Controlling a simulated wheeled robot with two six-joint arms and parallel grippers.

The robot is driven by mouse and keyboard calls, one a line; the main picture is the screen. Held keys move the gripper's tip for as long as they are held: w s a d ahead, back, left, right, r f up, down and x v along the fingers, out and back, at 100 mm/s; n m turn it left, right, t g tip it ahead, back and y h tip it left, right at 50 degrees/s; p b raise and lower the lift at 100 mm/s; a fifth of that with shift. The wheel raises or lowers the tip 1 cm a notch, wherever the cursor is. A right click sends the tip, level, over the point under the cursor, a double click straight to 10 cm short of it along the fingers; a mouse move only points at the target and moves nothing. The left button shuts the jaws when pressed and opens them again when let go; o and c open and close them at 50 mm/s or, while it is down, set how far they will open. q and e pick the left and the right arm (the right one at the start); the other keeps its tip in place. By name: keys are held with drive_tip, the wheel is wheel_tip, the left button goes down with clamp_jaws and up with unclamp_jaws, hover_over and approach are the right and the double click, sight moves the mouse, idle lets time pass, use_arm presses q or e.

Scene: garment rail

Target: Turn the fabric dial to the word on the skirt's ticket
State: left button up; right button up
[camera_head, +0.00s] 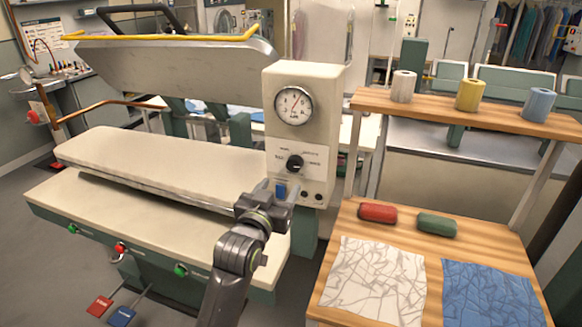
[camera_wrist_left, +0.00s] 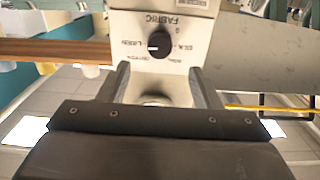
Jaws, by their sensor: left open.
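The black fabric dial (camera_head: 295,162) is on the front of the cream control box, below a round gauge. It also shows in the left wrist view (camera_wrist_left: 159,43), upside down, under the word FABRIC. Its pale mark points left there, towards a word that looks like LINEN; the other words are too small to read surely. My left gripper (camera_head: 279,190) is just below the dial in the head view. Its two fingers (camera_wrist_left: 158,88) are apart and empty, with the dial beyond their tips. I cannot make out the skirt or its ticket. My right gripper is not in view.
The control box (camera_head: 333,100) stands beside the padded press board (camera_head: 160,165), with the raised press head (camera_head: 175,70) above. A wooden table (camera_head: 430,237) at right holds red and green rolls and creased white and blue cloths. Several spools stand on its shelf.

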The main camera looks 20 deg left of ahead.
sight(293, 167)
use_arm(q)
drive_tip(key=w+p, duration=0.1)
drive_tip(key=w, duration=0.6)
drive_tip(key=shift+w+d, duration=0.15)
drive_tip(key=shift+w, duration=0.1)
drive_tip(key=shift+w+p, duration=0.3)
drive_tip(key=shift+w, duration=0.3)
drive_tip(key=c, duration=1)
